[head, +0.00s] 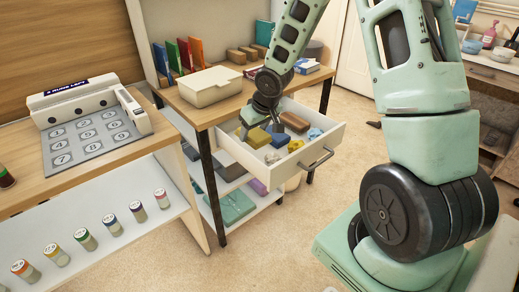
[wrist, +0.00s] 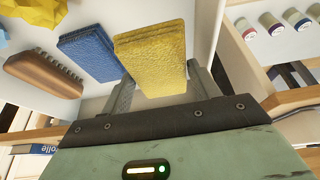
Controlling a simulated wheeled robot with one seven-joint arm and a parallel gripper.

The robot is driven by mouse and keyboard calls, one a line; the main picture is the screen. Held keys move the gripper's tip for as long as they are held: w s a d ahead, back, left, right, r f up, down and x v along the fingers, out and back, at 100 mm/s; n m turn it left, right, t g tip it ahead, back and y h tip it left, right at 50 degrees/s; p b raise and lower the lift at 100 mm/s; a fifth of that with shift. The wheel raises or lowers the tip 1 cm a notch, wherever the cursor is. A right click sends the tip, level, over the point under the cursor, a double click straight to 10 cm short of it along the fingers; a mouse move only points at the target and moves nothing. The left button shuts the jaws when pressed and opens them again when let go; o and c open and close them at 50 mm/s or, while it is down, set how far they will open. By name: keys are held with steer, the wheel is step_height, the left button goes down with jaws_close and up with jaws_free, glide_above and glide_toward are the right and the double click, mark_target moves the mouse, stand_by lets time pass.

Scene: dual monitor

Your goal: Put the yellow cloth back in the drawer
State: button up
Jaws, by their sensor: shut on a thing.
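The yellow cloth (wrist: 152,58) is a folded, textured block between the fingers of my gripper (wrist: 160,88) in the wrist view. In the head view the yellow cloth (head: 259,138) shows at the left part of the open drawer (head: 318,158), just below my gripper (head: 255,124). My gripper is shut on the cloth and points down into the drawer area. The drawer is white, pulled out under the wooden tabletop, with a grey handle. I cannot tell whether the cloth touches the drawer floor.
In the drawer lie a blue block (wrist: 90,55), a brown brush (wrist: 43,76) and a crumpled yellow piece (wrist: 14,16). A cream box (head: 210,87) stands on the table (head: 205,116) above. Lower shelves hold a teal item (head: 232,208).

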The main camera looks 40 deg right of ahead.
mark_target(254, 153)
steer(key=shift+f+b, duration=1.1)
steer(key=shift+f, duration=1.6)
steer(key=shift+f, duration=0.15)
steer(key=o, duration=0.6)
